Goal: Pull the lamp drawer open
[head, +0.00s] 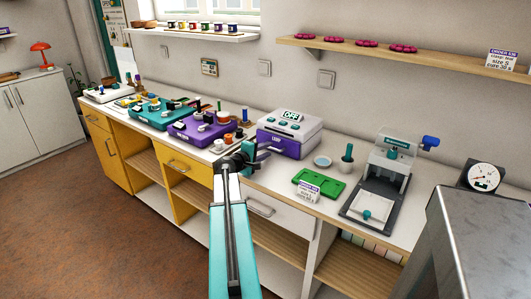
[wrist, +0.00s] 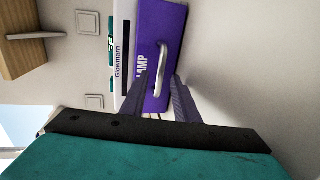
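The lamp (head: 289,135) is a white box with a purple front, standing on the counter against the wall, and its display reads OFF. In the wrist view its purple drawer front (wrist: 178,40), marked LAMP, faces me. A pale curved handle (wrist: 162,65) stands out from it. The drawer looks closed. My gripper (head: 262,155) is just in front of the lamp's left side. In the wrist view my gripper (wrist: 158,82) is open, its dark fingers apart on either side of the handle's near end. Whether they touch the handle or drawer front cannot be told.
A purple bead board (head: 200,127) and a teal one (head: 160,112) stand left of the lamp. A green tray (head: 318,184), a small sign (head: 308,192) and a grey press (head: 385,175) stand to the right. A shelf (head: 400,55) hangs above.

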